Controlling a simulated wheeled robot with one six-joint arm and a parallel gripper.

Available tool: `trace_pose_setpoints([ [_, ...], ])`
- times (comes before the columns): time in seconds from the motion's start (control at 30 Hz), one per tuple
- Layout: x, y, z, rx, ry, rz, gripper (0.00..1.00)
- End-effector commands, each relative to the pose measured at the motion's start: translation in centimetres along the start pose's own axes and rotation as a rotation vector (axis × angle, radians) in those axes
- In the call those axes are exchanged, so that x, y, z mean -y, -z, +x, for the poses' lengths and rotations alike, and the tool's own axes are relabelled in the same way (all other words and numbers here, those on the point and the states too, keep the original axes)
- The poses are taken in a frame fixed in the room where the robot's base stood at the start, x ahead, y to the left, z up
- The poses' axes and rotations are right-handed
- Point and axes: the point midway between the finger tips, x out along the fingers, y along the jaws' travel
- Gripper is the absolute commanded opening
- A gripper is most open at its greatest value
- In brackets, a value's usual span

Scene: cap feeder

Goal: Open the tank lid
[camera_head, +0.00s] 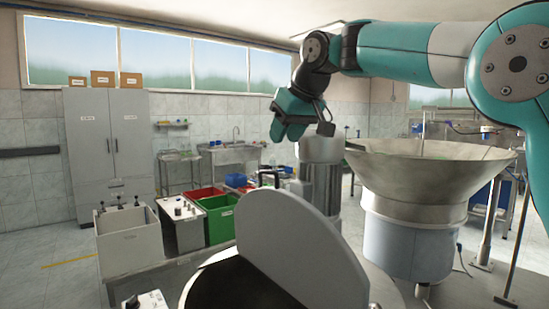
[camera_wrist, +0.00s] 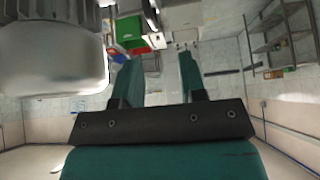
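The tank (camera_head: 198,291) is at the bottom of the head view, with a dark opening showing inside its rim. Its grey, flat, rounded lid (camera_head: 290,245) stands steeply tilted up over the opening. A dark handle-like part (camera_head: 270,171) shows just above the lid's top edge; I cannot tell whether it belongs to the lid. My teal gripper (camera_head: 281,133) is above and apart from the lid. In the wrist view my gripper (camera_wrist: 158,62) has its two fingers spread with nothing between them. The lid cannot be made out in the wrist view.
A large steel feeder bowl (camera_head: 430,180) stands on the right. A grey cylindrical unit (camera_head: 320,180) stands behind the lid, close below my gripper. A white sink-like box (camera_head: 128,240), green bin (camera_head: 219,222) and red bin (camera_head: 205,193) are at left. A grey cabinet (camera_head: 108,145) stands at the back.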

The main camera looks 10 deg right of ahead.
Motion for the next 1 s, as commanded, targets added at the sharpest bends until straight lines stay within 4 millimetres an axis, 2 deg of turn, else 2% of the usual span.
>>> trace_pose_setpoints([
  [0.03, -0.1, 0.1, -1.2, -0.001, -0.002, 0.001, 0.38],
  [0.1, -0.1, 0.1, -2.5, -0.001, -0.002, 0.001, 0.38],
  [0.3, 0.0, 0.0, -4.3, 0.002, 0.000, 0.001, 0.38],
  [0.83, 0.1, -0.3, -4.5, 0.006, 0.003, 0.000, 0.38],
  [0.93, 1.0, -1.5, -4.0, 0.026, 0.021, -0.007, 0.38],
  [1.0, 2.1, -3.4, -3.5, 0.055, 0.046, -0.015, 0.38],
])
